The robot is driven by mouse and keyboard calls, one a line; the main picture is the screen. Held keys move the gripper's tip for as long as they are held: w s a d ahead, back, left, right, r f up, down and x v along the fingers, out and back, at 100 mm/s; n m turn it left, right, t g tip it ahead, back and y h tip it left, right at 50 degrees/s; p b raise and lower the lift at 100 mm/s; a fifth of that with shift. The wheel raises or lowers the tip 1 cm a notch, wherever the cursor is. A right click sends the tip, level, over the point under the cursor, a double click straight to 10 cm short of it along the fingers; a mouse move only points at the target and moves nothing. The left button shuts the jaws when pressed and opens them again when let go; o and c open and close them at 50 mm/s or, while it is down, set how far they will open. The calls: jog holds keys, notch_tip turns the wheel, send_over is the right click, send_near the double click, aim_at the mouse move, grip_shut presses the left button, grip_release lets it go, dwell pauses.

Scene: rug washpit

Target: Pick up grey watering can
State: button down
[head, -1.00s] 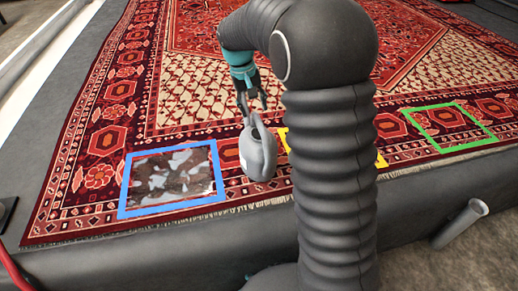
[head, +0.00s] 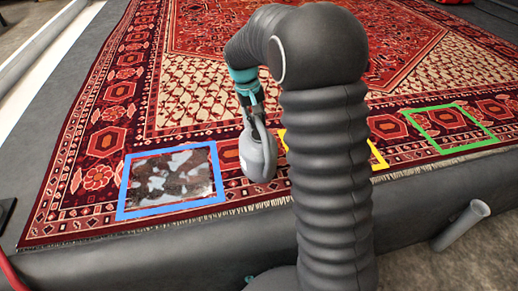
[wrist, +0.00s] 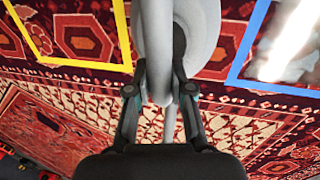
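The grey watering can (head: 258,158) stands near the front edge of the patterned rug, between the blue and yellow frames. My gripper (head: 252,108) is at the top of the can, pointing down. In the wrist view, the fingers of my gripper (wrist: 160,85) lie on either side of the can's handle (wrist: 160,92) and look closed against it. The can's rounded grey body (wrist: 203,30) shows beyond the fingers. The can's base contact with the rug is hard to make out.
A blue frame (head: 122,195) around a wet, dark patch (head: 170,178) lies left of the can. A yellow frame (head: 378,155) is partly hidden behind my arm. A green frame (head: 447,107) lies further right. A grey pipe (head: 460,225) sticks out below the rug's platform.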

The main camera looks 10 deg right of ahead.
jog(key=shift+r, duration=0.15)
dwell(0.3)
jog(key=shift+w+r+p, duration=0.1)
jog(key=shift+r+p, duration=0.2)
jog(key=shift+r, duration=1.35)
jog(key=s+d+r, duration=0.6)
jog(key=d+r, duration=0.1)
jog(key=d, duration=0.3)
jog(key=shift+r+p, duration=0.25)
jog(key=shift+p, duration=0.2)
jog(key=shift+w+d, duration=0.1)
jog(key=c, duration=1.8)
grip_release()
grip_shut()
